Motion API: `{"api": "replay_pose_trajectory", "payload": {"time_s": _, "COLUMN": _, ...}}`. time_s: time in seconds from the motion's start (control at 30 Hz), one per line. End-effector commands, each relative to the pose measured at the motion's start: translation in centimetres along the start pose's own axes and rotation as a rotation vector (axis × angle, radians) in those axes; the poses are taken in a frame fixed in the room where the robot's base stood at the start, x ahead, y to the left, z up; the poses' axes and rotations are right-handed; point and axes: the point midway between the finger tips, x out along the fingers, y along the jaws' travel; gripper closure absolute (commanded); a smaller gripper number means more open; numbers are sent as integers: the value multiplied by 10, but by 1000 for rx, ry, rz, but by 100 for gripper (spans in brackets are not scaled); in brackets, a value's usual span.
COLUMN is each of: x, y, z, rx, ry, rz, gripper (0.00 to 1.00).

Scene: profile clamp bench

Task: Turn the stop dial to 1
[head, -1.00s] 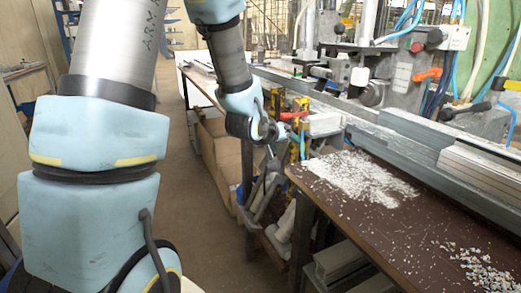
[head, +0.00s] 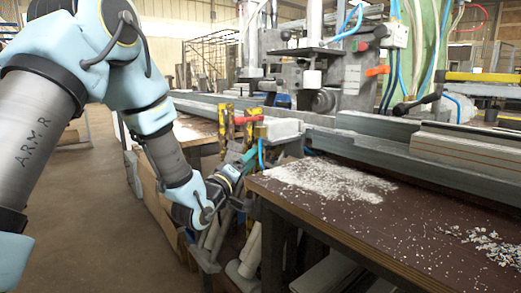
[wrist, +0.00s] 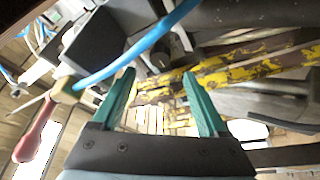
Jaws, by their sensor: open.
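I cannot make out a numbered stop dial in either view. A dark round part (head: 323,100) shows on the front of the grey machine in the head view, but no marks on it can be read. My gripper (wrist: 161,100) is open, its two teal fingers apart with nothing held between them in the wrist view. In the head view my gripper (head: 250,157) is low, at the left end of the brown table, near the yellow clamp bars (head: 226,130). A blue hose (wrist: 140,48) crosses close in front of the fingers in the wrist view.
A red handle (head: 249,120) and a white block (head: 283,129) are just above my gripper; the red handle (wrist: 38,128) also shows in the wrist view. The brown table (head: 330,222) carries metal chips. An orange lever (head: 377,71) is on the machine.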

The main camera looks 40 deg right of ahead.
Motion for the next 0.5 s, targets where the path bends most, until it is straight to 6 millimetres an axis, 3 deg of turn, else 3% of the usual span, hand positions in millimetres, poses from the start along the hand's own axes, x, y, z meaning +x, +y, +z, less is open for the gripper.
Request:
{"api": "replay_pose_trajectory", "payload": {"time_s": 0.23, "x": 46, "y": 1, "z": 0, "rx": 2, "ry": 0, "rz": 1, "gripper": 24}}
{"api": "replay_pose_trajectory", "payload": {"time_s": 0.5, "x": 70, "y": -1, "z": 0, "rx": 2, "ry": 0, "rz": -3, "gripper": 24}}
